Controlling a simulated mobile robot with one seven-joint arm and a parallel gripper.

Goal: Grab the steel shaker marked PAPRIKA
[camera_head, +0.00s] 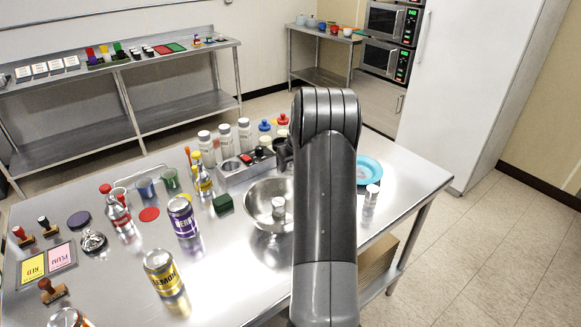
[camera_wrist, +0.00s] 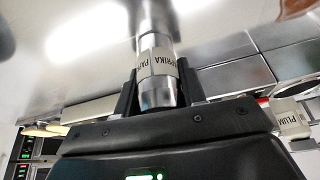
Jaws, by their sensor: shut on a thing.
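The steel shaker marked PAPRIKA (camera_wrist: 158,93) is in the wrist view, a shiny cylinder with a cream label band. My gripper (camera_wrist: 156,82) has one dark finger on each side of it and is shut on it. The label shows between the fingers. In the head view my arm hides my gripper, and I cannot make out the held shaker there. A small steel shaker (camera_head: 371,196) stands right of my arm and another (camera_head: 278,207) shows at the steel bowl; their labels are too small to read.
The steel bowl (camera_head: 256,211) is left of my arm, and a blue plate (camera_head: 369,171) is to its right. Behind are several white-labelled bottles (camera_head: 224,139) and a steel caddy (camera_head: 232,172). Cans, including LEMON (camera_head: 163,272), stand at the front left.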

